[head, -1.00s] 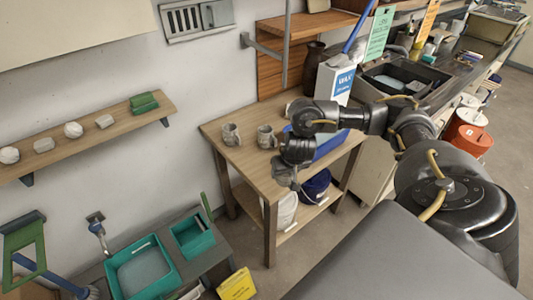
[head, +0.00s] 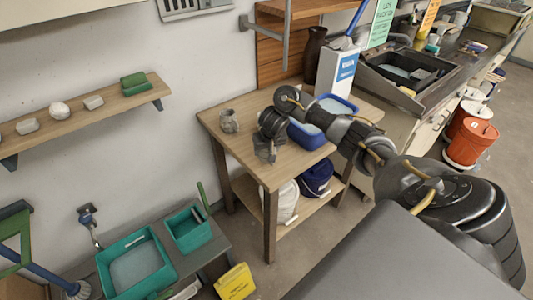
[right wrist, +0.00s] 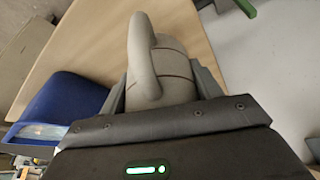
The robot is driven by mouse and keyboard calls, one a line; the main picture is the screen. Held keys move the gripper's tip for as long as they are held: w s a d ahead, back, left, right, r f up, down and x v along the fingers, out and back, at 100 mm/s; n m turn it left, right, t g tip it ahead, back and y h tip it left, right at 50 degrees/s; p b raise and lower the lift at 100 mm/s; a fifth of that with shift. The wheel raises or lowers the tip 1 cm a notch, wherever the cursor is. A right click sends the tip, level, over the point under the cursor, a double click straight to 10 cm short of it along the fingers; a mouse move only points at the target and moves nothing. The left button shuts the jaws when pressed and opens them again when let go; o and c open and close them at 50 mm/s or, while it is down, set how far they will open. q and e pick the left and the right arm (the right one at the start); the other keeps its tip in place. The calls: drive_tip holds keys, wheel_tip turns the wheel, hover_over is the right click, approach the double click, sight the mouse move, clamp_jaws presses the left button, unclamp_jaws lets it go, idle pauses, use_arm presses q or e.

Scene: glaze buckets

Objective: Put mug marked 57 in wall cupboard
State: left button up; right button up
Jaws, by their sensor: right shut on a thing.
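My right gripper (head: 265,154) is over the wooden table (head: 240,104). In the right wrist view its fingers (right wrist: 164,88) are shut on a grey mug (right wrist: 172,65), with the mug's handle facing the camera. No number can be read on the held mug. Another grey mug (head: 228,121) stands on the table to the left of the gripper; its marking is too small to read. A pale box-like edge (head: 55,14) at the top left of the head view may be the wall cupboard; its inside is not visible. My left gripper is not in view.
A blue tray (head: 318,134) and a white carton (head: 337,71) stand on the table to the gripper's right. A wall shelf (head: 70,125) with several small blocks is at left. Teal trays (head: 137,266) sit below. A wooden shelf with a metal bracket is above the table.

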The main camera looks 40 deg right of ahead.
sight(266, 155)
drive_tip(key=f+b, duration=0.2)
drive_tip(key=f, duration=0.1)
drive_tip(key=shift+w, duration=0.2)
drive_tip(key=shift+w+f+b, duration=0.1)
drive_tip(key=shift+f+b, duration=0.25)
drive_tip(key=shift+b, duration=0.15)
drive_tip(key=shift+r, duration=0.1)
drive_tip(key=o, duration=1.2)
drive_tip(key=shift+f, duration=0.2)
